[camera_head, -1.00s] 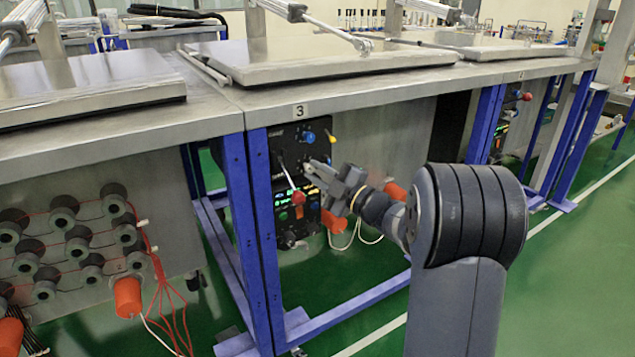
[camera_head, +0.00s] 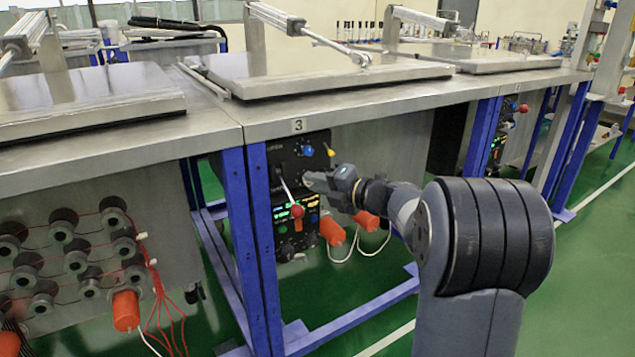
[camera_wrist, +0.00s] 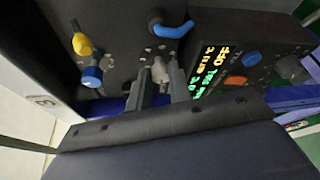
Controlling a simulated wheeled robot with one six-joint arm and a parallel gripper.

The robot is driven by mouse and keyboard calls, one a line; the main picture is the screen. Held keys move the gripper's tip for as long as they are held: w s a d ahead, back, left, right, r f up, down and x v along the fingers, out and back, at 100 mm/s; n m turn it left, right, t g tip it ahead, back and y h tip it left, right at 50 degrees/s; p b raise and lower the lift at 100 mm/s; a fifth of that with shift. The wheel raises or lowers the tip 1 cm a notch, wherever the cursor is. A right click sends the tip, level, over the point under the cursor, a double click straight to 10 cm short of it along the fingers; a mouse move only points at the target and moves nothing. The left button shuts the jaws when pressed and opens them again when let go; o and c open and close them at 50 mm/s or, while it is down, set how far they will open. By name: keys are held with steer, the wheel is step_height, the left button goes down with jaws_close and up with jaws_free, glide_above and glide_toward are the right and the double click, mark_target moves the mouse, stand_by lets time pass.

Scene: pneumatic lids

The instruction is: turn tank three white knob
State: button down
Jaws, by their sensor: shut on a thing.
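The black control panel of tank three (camera_head: 285,157) is under the bench, below the "3" label (camera_head: 298,125). My gripper (camera_head: 312,180) reaches it from the right in the head view and covers the white knob there. In the wrist view, a pale whitish knob (camera_wrist: 160,70) sits between the two fingers of my gripper (camera_wrist: 158,88). The fingers are closed on its sides. The knob's far side and exact angle are hard to make out.
A blue knob (camera_head: 307,150) and a yellow knob (camera_head: 330,151) are above my gripper. A red-tipped lever (camera_head: 297,211) hangs just left and below it. A lit display box (camera_head: 296,232) is below. A blue table leg (camera_head: 253,250) stands left of the panel.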

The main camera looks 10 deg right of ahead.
steer(key=shift+n, duration=0.5)
steer(key=c, duration=1.3)
jaws_free()
steer(key=p+v, duration=0.3)
steer(key=v, duration=0.7)
steer(key=shift+s+d+r, duration=0.2)
steer(key=shift+s+r, duration=0.1)
steer(key=b+x, duration=0.3)
steer(key=x, duration=0.7)
steer(key=shift+w+a+f, duration=0.2)
steer(key=shift+w+f, duration=0.1)
